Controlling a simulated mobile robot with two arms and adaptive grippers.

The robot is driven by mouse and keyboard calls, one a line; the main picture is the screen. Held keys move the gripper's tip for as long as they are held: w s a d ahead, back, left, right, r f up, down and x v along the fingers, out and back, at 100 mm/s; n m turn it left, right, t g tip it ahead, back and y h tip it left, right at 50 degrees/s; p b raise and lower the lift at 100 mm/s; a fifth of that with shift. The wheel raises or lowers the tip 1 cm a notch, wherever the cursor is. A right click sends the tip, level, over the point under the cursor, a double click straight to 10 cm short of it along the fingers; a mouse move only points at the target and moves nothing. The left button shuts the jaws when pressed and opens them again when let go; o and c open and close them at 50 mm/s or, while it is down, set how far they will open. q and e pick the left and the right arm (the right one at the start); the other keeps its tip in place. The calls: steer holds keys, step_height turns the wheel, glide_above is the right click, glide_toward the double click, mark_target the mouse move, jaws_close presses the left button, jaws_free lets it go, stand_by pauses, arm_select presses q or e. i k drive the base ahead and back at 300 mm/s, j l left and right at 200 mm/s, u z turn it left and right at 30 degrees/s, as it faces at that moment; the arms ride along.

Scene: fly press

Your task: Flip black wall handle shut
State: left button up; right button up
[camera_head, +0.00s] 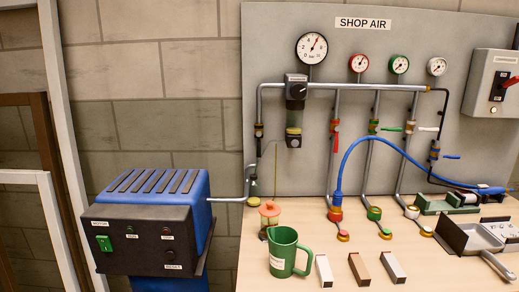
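The grey SHOP AIR panel (300,190) stands against the block wall. A small black valve part (259,131) sits on the vertical pipe at the panel's left; it looks aligned with the pipe, but its lever is too small to make out. I cannot tell which of these is the black wall handle. Neither of my grippers is in view.
Red (335,143), green (390,129), white (428,129) and blue (451,157) valve levers sit on the pipes. A blue hose (385,142) arcs across. The bench (325,255) holds a green jug (285,250), blocks and a dustpan (478,237). A motor unit (150,235) stands left.

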mark_target(258, 134)
steer(key=i+l+z, duration=0.1)
steer(key=l, duration=0.3)
steer(key=l+z, duration=0.1)
steer(key=l, duration=0.25)
steer(key=i+l, duration=0.15)
steer(key=l, duration=0.25)
steer(key=i+l+z, duration=0.15)
steer(key=l, duration=0.2)
steer(key=i+l+z, duration=0.1)
steer(key=l, duration=0.25)
